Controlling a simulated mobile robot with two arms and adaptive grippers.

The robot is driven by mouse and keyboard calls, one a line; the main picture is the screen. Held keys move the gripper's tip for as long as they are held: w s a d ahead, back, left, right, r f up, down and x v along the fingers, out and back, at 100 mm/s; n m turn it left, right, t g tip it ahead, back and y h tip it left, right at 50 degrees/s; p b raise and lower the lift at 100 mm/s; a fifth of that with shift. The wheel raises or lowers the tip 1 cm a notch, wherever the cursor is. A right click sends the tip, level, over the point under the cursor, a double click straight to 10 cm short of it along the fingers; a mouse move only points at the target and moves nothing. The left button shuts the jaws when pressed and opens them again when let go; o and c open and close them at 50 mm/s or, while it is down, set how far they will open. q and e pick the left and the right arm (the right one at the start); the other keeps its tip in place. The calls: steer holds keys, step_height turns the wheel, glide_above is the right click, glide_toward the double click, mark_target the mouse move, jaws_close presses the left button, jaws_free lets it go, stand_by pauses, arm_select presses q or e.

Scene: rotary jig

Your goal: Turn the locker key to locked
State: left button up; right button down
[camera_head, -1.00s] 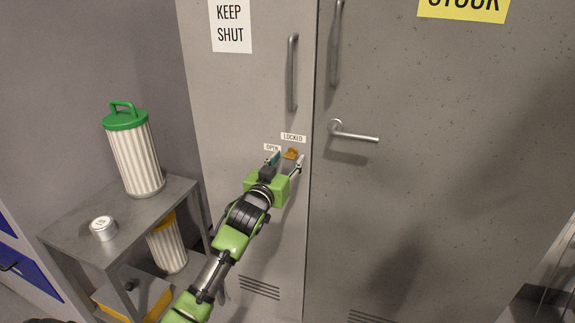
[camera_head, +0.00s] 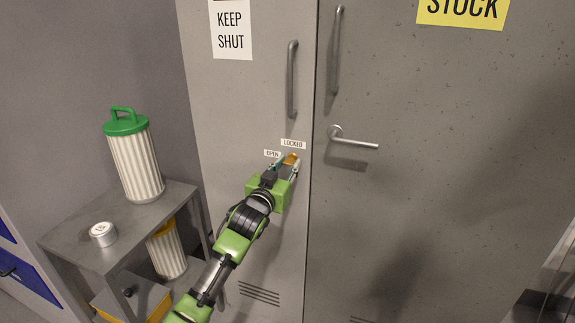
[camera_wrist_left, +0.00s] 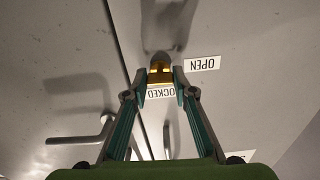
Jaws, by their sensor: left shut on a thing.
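The locker key (camera_head: 291,159) is a small orange-brown piece on the grey locker door, just below the "LOCKED" label (camera_head: 293,143) and to the right of the "OPEN" label (camera_head: 272,154). My left gripper (camera_head: 285,163) is shut on the key, with one finger on each side. In the left wrist view the key (camera_wrist_left: 160,74) shows as a yellow-brown block between the fingertips, with the "LOCKED" label partly hidden behind the fingers. I cannot tell exactly which label the key points to. My right gripper is not in view.
A vertical bar handle (camera_head: 292,80) is above the key. The neighbouring door has a lever handle (camera_head: 352,140) to the right. A metal side table (camera_head: 70,235) at left holds a green-lidded ribbed canister (camera_head: 135,160) and a small round tin (camera_head: 103,234).

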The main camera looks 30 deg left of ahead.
arm_select(q)
steer(key=m+p, duration=0.2)
steer(key=shift+r+m, duration=0.15)
steer(key=shift+m, duration=0.25)
steer(key=m+p, duration=0.2)
steer(key=m, duration=0.2)
steer(key=shift+m, duration=0.3)
steer(key=m+p, duration=0.1)
steer(key=m, duration=0.3)
steer(key=shift+m+p, duration=0.3)
steer(key=shift+p, duration=0.05)
steer(key=m+p, duration=0.1)
steer(key=m, duration=0.4)
steer(key=shift+f, duration=0.2)
steer(key=o, duration=1.1)
steer(key=v, duration=1.2)
